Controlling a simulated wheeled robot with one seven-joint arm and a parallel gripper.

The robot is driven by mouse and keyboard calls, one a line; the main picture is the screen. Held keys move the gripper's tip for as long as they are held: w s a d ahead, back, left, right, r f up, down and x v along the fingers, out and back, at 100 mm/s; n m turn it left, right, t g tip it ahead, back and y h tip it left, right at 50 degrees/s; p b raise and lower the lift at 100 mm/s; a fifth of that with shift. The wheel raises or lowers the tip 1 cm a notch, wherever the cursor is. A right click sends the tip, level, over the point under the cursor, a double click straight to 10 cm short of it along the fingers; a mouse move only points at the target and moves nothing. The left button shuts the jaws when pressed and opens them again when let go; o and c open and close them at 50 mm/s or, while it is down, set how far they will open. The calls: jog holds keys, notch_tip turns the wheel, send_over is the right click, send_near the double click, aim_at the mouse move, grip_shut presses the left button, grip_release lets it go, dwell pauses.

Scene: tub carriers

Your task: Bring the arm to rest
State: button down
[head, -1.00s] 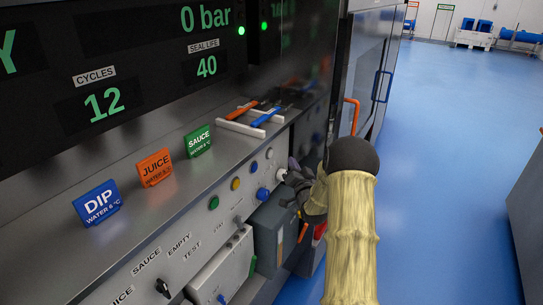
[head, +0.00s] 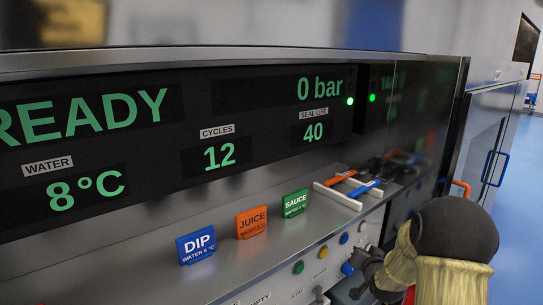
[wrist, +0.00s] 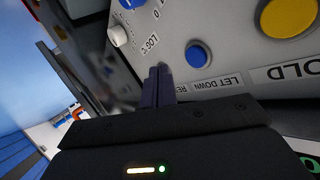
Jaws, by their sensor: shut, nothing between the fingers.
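My gripper (wrist: 160,80) shows in the wrist view with its dark fingers together and nothing between them. The fingers are close in front of a grey control panel (wrist: 225,50). A blue button (wrist: 198,54) is just right of the fingertips, and I cannot tell whether they touch the panel. In the head view my gripper (head: 368,278) is at the lower right beside the panel front, partly hidden by my arm.
A display (head: 90,125) reads READY. Open blue floor (head: 515,165) is at right.

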jog(key=s+a+n+g, duration=0.2)
jog(key=s+a+g, duration=0.3)
jog(key=s, duration=1)
jog(key=s+a+n+g+y+p, duration=0.1)
jog(key=s+a+n+g, duration=0.2)
jog(key=s, duration=1.2)
jog(key=a+g, duration=0.3)
jog(key=a, duration=0.1)
jog(key=shift+a, duration=0.25)
jog(key=shift+r, duration=0.1)
